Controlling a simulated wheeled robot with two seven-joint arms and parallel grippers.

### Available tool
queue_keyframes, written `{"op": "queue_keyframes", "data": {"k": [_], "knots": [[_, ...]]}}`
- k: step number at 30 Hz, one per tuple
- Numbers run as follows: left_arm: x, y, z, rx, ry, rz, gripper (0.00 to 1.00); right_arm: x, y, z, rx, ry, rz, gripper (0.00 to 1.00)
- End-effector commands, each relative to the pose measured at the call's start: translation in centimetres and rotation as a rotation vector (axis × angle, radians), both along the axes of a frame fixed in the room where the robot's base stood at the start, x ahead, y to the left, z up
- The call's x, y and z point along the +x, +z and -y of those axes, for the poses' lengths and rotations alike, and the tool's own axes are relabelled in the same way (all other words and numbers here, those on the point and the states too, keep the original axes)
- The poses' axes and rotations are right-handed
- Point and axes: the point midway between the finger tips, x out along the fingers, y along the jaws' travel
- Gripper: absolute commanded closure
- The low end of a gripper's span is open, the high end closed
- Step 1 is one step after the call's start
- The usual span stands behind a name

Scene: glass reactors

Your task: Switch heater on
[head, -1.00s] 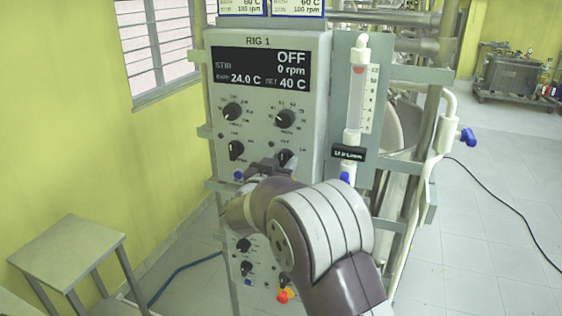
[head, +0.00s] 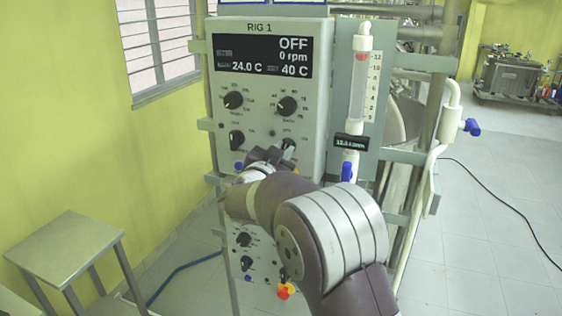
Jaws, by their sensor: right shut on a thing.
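The RIG 1 control box (head: 268,117) is upright in the middle of the head view. Its dark display (head: 262,56) reads OFF, 0 rpm, 24.0 C and 40 C. Two round black knobs sit below it, a left one (head: 233,100) and a right one (head: 287,106). Under them are a lower left switch knob (head: 236,139) and a lower right switch knob (head: 289,145). My right gripper (head: 281,152) is at the lower right switch knob and shut on it, partly hiding it. The small labels are too blurred to read. My left gripper is out of view.
A flow tube (head: 360,85) with a small readout and blue valve (head: 348,171) stands right of the box. A second knob panel (head: 252,262) is below. A small table (head: 66,246) stands at left. Pipes and a blue-handled tap (head: 471,127) are at right.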

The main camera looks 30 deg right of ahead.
Motion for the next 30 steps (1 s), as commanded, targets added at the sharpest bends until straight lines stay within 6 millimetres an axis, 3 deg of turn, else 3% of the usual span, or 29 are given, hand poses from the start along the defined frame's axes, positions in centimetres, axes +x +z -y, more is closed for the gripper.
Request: {"op": "queue_keyframes", "data": {"k": [1, 15, 30], "knots": [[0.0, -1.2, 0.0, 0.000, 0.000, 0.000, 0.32, 0.0, -0.6, 0.1, 0.027, -0.001, 0.035, 1.00], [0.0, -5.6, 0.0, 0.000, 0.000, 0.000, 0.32, -0.1, -0.5, 0.2, 0.301, 0.001, 0.356, 1.00], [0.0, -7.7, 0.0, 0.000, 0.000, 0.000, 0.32, -0.2, -0.2, 0.2, 0.457, 0.003, 0.537, 1.00]]}}
